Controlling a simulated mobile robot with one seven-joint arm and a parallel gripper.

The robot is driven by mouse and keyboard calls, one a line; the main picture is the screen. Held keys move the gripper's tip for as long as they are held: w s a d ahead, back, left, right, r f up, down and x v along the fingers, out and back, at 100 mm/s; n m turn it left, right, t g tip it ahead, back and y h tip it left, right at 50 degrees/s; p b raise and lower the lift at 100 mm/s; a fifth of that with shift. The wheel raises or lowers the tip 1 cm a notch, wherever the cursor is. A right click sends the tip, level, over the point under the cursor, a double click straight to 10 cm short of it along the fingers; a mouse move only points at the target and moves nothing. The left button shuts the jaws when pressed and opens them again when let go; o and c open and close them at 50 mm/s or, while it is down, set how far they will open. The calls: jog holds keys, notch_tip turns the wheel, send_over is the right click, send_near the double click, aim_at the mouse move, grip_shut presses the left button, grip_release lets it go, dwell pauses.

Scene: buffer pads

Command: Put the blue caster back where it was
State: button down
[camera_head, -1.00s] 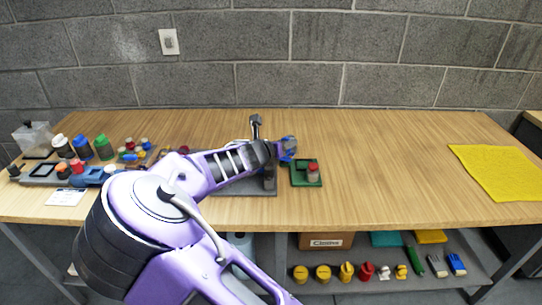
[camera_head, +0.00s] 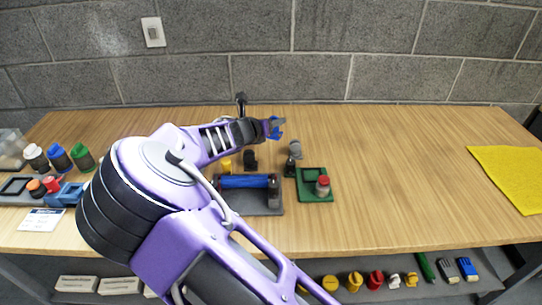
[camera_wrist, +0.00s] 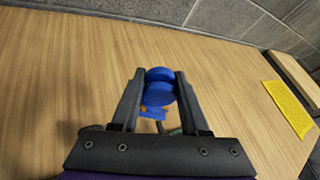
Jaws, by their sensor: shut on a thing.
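My gripper (camera_head: 274,128) is shut on the blue caster (camera_wrist: 161,88) and holds it toward the back of the bench. In the wrist view the caster sits between the two fingertips, its round blue parts showing and a small orange bit below. In the head view the caster (camera_head: 276,127) is small and partly hidden by my gripper. A dark grey tray (camera_head: 255,208) with a blue roller (camera_head: 245,181) lies on the bench in front of my gripper.
A yellow cloth (camera_head: 510,175) lies at right. The bench between is clear.

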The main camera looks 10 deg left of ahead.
jog(key=shift+w+f, duration=0.15)
jog(key=shift+f, duration=0.05)
notch_tip(320, 180, down, 10)
jog(key=shift+r+b, duration=0.25)
jog(key=shift+b, duration=0.85)
jog(key=shift+f+b, duration=0.35)
jog(key=shift+f, duration=0.2)
jog(key=shift+f, duration=0.1)
jog(key=c, duration=0.7)
grip_release()
jog(key=shift+r+p, duration=0.3)
jog(key=shift+r, duration=0.15)
jog(key=v, duration=0.4)
jog(key=p+v, duration=0.1)
jog(key=v, duration=0.7)
jog(key=shift+r+p, duration=0.3)
jog(key=shift+p, duration=0.1)
